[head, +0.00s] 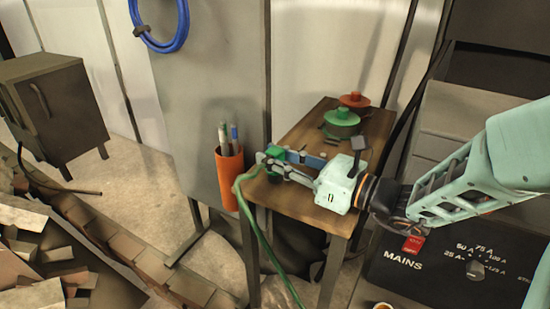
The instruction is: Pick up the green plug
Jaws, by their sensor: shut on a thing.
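The green plug (274,152) is at the near left end of the small wooden table. It is partly hidden by my gripper's fingers. A green cable (254,221) runs from beside it, over the table edge and down to the floor. My gripper (268,164) reaches in from the right and is shut on the green plug. I cannot tell whether the plug touches the tabletop.
On the wooden table (312,205) are a green-lidded pot (342,118), a red-lidded one (354,100) and a blue item (312,160). An orange pen cup (230,175) is left of the table. A MAINS panel (425,270) is at lower right. Rubble lies at left.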

